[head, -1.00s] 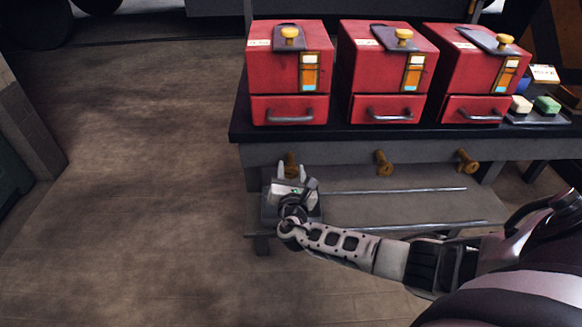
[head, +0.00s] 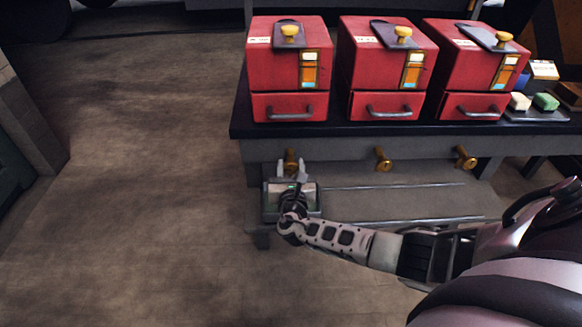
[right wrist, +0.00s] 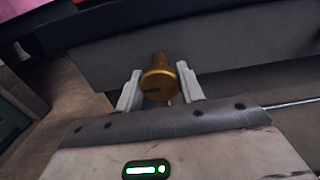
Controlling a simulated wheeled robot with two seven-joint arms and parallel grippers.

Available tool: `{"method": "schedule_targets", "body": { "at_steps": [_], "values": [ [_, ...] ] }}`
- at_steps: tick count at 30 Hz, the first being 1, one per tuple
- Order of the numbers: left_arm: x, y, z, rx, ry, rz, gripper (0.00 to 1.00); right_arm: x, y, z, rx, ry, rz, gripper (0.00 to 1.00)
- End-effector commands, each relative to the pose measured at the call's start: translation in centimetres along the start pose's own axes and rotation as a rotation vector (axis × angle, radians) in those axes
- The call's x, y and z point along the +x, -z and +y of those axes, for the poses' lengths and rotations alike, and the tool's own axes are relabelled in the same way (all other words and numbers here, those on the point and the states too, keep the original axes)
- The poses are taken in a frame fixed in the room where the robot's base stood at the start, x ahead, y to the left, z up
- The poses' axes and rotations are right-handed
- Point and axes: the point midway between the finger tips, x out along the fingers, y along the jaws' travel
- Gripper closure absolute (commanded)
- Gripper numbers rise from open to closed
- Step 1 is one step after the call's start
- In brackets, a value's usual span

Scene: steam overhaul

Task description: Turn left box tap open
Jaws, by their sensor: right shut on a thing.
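The left box tap is a brass knob (head: 291,156) on the grey front panel under the left red box (head: 289,66). My right gripper (head: 291,168) is shut on this tap from the front. In the right wrist view the two pale fingers (right wrist: 160,88) stand on either side of the brass knob (right wrist: 159,78), which has a dark mark on its left. How far the tap is turned is hard to tell. My left gripper is not in view.
Two more red boxes (head: 387,68) (head: 474,69) stand to the right on the dark bench top (head: 345,131). Brass taps (head: 383,159) (head: 466,157) sit below them. A grey shelf with rails (head: 400,203) lies below. The floor at left is clear.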

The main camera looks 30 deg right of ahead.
Motion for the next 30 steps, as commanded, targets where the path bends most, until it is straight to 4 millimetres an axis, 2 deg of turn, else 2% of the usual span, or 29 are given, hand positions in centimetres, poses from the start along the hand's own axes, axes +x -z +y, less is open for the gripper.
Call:
{"method": "schedule_targets", "body": {
  "at_steps": [1, 2, 3, 4, 12, 17, 20, 30],
  "values": [
    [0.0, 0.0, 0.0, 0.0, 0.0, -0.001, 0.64, -0.1, 0.2, 0.0, -0.004, -0.001, 0.002, 0.85],
    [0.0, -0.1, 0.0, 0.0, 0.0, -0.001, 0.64, -0.1, 0.2, 0.0, -0.004, -0.001, 0.002, 0.56],
    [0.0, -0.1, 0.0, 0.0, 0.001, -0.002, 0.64, -0.1, 0.2, 0.0, -0.003, -0.001, 0.003, 0.45],
    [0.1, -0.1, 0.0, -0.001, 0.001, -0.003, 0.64, -0.1, 0.2, 0.0, -0.003, -0.001, 0.002, 0.43],
    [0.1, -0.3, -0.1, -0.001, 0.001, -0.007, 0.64, -0.1, 0.1, 0.0, -0.001, -0.001, 0.001, 0.43],
    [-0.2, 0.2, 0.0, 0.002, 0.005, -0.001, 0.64, -1.4, 0.0, 0.0, 0.0, -0.002, 0.003, 0.43],
    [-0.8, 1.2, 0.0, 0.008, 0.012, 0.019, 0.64, -3.3, -0.1, 0.0, -0.001, -0.003, 0.005, 0.43],
    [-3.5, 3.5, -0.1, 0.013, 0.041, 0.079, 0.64, -11.6, -0.1, 0.0, 0.0, -0.002, 0.005, 0.43]
  ]
}}
